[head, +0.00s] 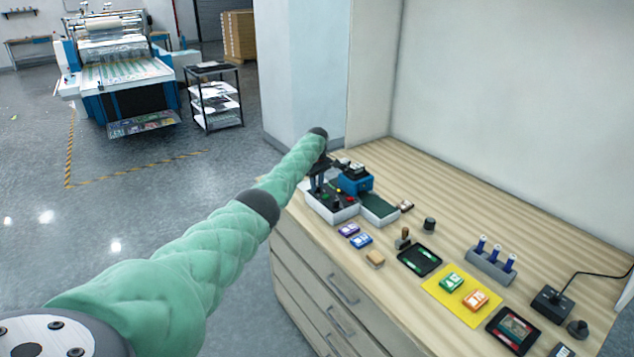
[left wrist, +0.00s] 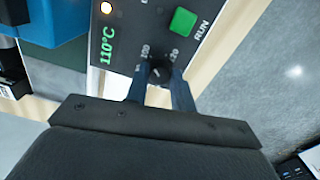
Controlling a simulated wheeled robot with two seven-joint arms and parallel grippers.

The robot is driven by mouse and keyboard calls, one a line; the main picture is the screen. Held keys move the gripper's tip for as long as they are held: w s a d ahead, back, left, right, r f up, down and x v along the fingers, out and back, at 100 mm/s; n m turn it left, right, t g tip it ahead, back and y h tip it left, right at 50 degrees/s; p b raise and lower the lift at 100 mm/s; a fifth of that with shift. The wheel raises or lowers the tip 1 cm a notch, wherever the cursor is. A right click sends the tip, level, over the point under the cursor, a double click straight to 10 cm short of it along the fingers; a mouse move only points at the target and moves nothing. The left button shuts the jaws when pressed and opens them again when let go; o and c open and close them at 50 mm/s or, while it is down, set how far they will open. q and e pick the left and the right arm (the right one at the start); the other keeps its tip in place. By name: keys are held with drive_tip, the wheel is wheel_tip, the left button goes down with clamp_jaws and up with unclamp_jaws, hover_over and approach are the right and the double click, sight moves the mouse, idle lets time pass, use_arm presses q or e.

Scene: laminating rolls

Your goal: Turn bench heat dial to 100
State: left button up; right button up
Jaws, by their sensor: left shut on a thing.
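The bench heat dial (left wrist: 159,72) is a small black knob on a grey control panel (left wrist: 122,40). My left gripper (left wrist: 160,82) is shut on the dial, with one finger on each side of it. Green digits on the panel (left wrist: 107,45) read 110°C. Small white numbers stand around the dial, too blurred to read surely. A green RUN button (left wrist: 182,21) sits beside the dial. In the head view, my left gripper (head: 316,184) is at the small laminator's panel (head: 333,207) on the bench, and the dial is hard to make out. My right gripper is not seen.
A blue roller unit (head: 356,182) stands beside the panel. Purple and blue boxes (head: 354,235), a black tray (head: 420,260), a yellow mat (head: 433,289) and a grey holder (head: 491,265) lie along the wooden bench (head: 455,205). The bench's back strip is clear.

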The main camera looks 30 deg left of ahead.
use_arm(q)
drive_tip(key=shift+n, duration=0.6)
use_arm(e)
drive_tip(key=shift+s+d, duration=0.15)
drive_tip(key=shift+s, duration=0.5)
use_arm(q)
drive_tip(key=o, duration=1)
drive_tip(key=shift+r, duration=0.15)
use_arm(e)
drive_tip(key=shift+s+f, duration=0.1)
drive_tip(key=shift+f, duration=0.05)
use_arm(q)
drive_tip(key=shift+r, duration=0.25)
wheel_tip(320, 180, up, 6)
drive_tip(key=shift+w+f+b, duration=0.1)
drive_tip(key=shift+b, duration=1.1)
drive_tip(key=shift+r, duration=0.6)
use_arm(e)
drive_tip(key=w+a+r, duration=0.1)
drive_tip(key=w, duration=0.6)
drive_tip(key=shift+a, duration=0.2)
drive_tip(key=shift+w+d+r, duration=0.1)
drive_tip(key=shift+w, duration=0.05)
